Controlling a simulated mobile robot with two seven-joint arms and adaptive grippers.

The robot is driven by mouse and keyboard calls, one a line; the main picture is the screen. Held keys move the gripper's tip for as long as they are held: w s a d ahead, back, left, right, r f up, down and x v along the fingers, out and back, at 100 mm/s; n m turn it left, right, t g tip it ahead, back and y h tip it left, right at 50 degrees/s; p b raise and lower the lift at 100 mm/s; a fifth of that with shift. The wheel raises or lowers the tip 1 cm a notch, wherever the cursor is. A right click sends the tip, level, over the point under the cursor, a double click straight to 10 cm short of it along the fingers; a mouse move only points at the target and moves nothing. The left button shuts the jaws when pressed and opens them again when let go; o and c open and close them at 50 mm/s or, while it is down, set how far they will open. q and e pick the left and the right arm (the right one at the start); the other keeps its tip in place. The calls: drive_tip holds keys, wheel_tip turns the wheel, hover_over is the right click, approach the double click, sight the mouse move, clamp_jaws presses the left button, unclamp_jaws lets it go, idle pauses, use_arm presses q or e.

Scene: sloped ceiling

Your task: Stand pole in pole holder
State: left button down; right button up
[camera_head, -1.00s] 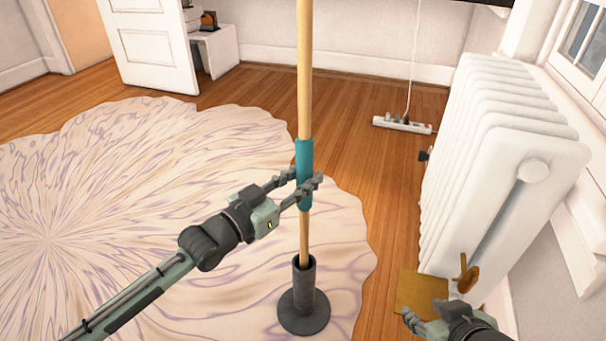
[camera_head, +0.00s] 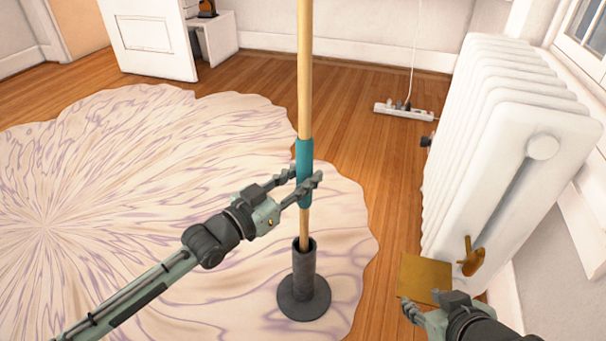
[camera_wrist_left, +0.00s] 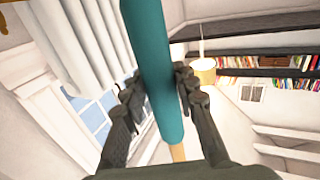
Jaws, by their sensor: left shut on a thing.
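A long light-wood pole (camera_head: 304,70) with a teal grip band (camera_head: 303,155) stands about upright in the head view. Its lower end goes into the open top of the dark grey pole holder (camera_head: 303,275), a tube on a round base. How deep it sits inside is hidden. My left gripper (camera_head: 305,187) is shut on the teal band, which also shows between its fingers in the left wrist view (camera_wrist_left: 157,70). My right gripper (camera_head: 425,305) is at the lower right, away from the pole; its fingers are partly hidden.
The holder stands on a pale scalloped rug (camera_head: 130,190) near its right edge. A white radiator (camera_head: 490,150) is at the right, with a brass-coloured plate (camera_head: 425,275) beside its foot. A power strip (camera_head: 403,110) lies on the wood floor behind. The rug's left is clear.

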use_arm(q)
drive_tip(key=c, duration=1.1)
unclamp_jaws()
drive_tip(key=shift+r, duration=0.1)
drive_tip(key=v, duration=1.2)
